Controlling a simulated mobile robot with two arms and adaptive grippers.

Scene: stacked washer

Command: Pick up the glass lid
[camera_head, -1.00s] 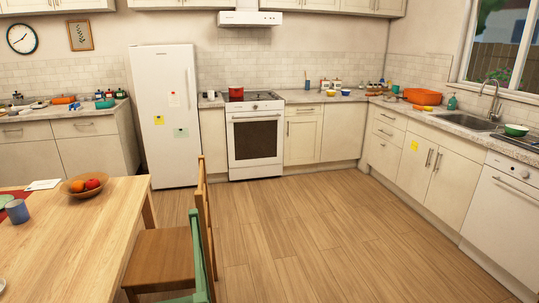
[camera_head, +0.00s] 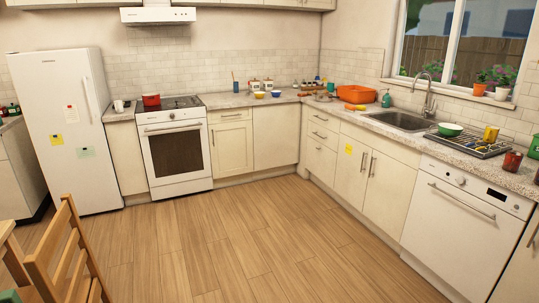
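I cannot make out a glass lid anywhere in the head view. A red pot (camera_head: 151,100) stands on the left part of the stove top (camera_head: 182,103); it is too small to tell whether a lid is on it. Neither of my grippers shows in the head view.
A white fridge (camera_head: 68,130) stands left of the stove. The counter holds an orange basin (camera_head: 360,94), a sink (camera_head: 404,121), a green bowl (camera_head: 450,129) and a dish rack (camera_head: 470,143). A wooden chair (camera_head: 66,255) is at lower left. The middle floor (camera_head: 240,250) is clear.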

